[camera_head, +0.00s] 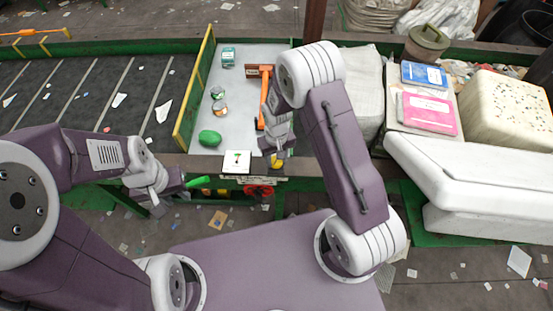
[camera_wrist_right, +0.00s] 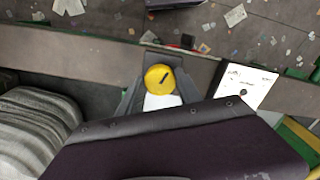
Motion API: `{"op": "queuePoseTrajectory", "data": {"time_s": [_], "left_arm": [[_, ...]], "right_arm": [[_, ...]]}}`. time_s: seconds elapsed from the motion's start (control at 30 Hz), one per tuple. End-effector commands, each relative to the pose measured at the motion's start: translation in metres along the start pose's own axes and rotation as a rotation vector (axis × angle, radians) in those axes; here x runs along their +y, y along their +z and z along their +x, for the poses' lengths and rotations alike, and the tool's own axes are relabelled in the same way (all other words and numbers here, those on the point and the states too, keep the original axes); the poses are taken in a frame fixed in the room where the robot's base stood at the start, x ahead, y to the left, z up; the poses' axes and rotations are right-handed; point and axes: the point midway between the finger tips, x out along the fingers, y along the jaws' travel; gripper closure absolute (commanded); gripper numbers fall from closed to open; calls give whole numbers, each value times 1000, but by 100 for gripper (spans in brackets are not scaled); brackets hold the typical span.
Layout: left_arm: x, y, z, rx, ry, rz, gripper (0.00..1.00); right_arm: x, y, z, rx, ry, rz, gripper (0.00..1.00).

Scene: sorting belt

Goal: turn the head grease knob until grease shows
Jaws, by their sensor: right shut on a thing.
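The yellow knob (camera_wrist_right: 160,78) with a black mark on its face sits between the fingers of my right gripper in the right wrist view. A sliver of the knob (camera_head: 278,163) shows in the head view at the belt's near edge. My right gripper (camera_head: 276,152) is shut on it. A white patch (camera_wrist_right: 162,102) lies directly below the knob in the wrist view; I cannot tell what it is. My left gripper (camera_head: 182,186) is low at the left, beside a green rod-like thing (camera_head: 199,182); I cannot tell whether it holds that.
A white card (camera_head: 237,162) lies left of the knob. A red wheel (camera_head: 257,192) is below.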

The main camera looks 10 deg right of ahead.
Motion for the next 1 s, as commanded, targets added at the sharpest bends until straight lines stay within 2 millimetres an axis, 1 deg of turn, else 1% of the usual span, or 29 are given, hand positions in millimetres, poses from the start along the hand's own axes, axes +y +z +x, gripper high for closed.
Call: {"op": "queuePoseTrajectory", "data": {"time_s": [0.2,0.5,0.7,1.0], "left_arm": [[0,0,4,0,0,0,67],[0,1,6,0,0,0,67],[0,1,7,0,0,0,67],[0,1,7,0,0,0,67]], "right_arm": [[0,-1,0,4,0,174,99],[0,-1,0,4,-1,343,99],[0,-2,-1,5,-1,400,99],[0,-2,-1,5,-1,421,99]]}}
